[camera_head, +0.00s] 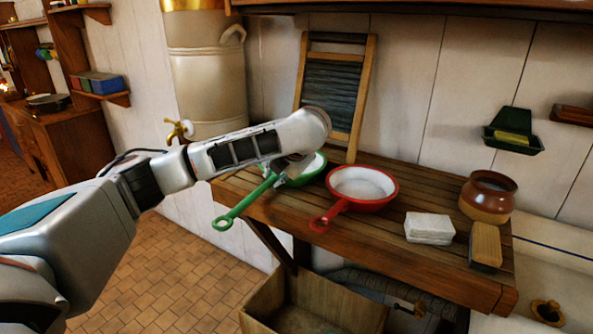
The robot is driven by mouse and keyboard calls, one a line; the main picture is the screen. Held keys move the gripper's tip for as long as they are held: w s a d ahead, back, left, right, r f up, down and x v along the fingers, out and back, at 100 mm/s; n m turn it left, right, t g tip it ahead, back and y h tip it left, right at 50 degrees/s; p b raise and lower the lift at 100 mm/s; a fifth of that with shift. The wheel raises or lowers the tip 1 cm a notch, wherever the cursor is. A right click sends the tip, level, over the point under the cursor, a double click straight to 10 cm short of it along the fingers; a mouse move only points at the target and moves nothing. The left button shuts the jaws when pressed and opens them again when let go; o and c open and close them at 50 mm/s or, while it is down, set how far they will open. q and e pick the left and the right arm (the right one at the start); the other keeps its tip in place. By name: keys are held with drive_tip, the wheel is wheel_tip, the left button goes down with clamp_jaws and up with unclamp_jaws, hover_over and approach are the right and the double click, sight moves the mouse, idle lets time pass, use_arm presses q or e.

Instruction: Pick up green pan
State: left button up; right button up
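The green pan (307,177) stands on the slatted wooden table, near its left end. Its white inside shows in part, and its green handle (240,207) points to the lower left, past the table's front edge. My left arm comes in from the left and hides part of the pan. My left gripper (280,174) is at the pan, by the place where the handle meets the bowl. Its fingers are small and partly hidden, so I cannot tell whether they are closed on the handle. My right gripper is not in view.
A red pan (362,186) stands just right of the green one. White blocks (429,228), a brush (485,245) and a brown pot (488,197) are farther right. A washboard (335,85) leans behind. A wooden crate (270,322) is below the table.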

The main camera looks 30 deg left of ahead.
sight(269, 180)
use_arm(q)
drive_tip(key=shift+w+a+f, duration=0.1)
drive_tip(key=shift+a+f, duration=0.35)
drive_tip(key=shift+f, duration=0.05)
drive_tip(key=x, duration=0.4)
drive_tip(key=shift+w+a+f, duration=0.15)
drive_tip(key=shift+w, duration=0.1)
clamp_jaws()
drive_tip(key=shift+w, duration=0.1)
